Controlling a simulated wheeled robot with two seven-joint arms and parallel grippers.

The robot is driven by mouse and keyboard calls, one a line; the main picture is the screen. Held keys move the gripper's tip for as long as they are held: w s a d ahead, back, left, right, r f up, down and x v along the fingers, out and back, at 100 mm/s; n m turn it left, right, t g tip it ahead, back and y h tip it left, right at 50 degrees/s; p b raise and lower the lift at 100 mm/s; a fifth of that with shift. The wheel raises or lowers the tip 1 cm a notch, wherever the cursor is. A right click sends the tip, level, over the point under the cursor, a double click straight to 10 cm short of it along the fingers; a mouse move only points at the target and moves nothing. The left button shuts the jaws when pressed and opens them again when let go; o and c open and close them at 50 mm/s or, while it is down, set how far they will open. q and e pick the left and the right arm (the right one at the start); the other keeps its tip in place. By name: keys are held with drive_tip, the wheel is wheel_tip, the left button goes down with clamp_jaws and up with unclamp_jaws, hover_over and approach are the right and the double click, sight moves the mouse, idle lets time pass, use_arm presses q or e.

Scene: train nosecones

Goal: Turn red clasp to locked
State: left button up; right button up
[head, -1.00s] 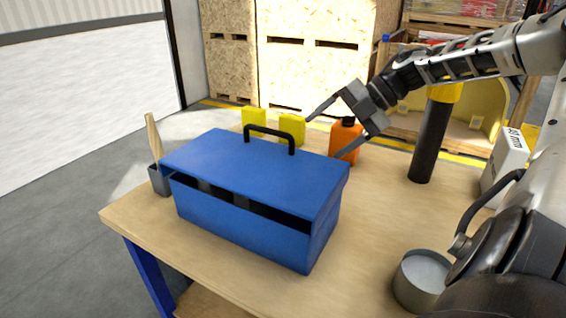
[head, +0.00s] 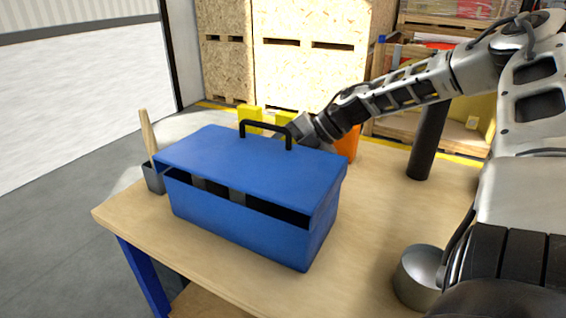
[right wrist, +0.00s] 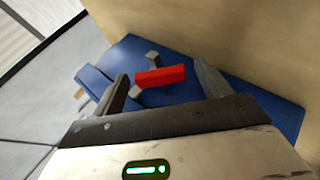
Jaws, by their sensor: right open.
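In the right wrist view, the red clasp (right wrist: 162,76) is a short red bar beside grey fittings on a blue surface, seemingly the far side of the blue toolbox. My right gripper (right wrist: 161,72) is open, with one finger on each side of the clasp. Gaps show between the fingers and the clasp's ends, and I see no contact. In the head view, the blue toolbox (head: 255,170) stands on the table with a black handle on its lid. My right wrist is just behind the lid; its fingers and the clasp are hidden there. My left gripper is not in view.
The wooden table (head: 365,225) has free room right of the toolbox. Yellow blocks (head: 250,114) and an orange container (head: 349,145) stand behind it, partly covered by my arm. A grey holder (head: 153,178) is at left, a round tin (head: 415,285) at front right.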

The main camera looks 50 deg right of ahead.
drive_tip(key=c, duration=1)
drive_tip(key=shift+w+g+h, duration=0.15)
drive_tip(key=shift+g+h, duration=0.35)
drive_tip(key=shift+g, duration=0.6)
drive_tip(key=g, duration=0.1)
drive_tip(key=m+g+h, duration=0.1)
drive_tip(key=shift+w+r+g, duration=0.15)
drive_tip(key=shift+r+g, duration=0.05)
drive_tip(key=shift+g, duration=0.2)
drive_tip(key=o, duration=1)
drive_tip(key=shift+a, duration=0.1)
drive_tip(key=v, duration=1.6)
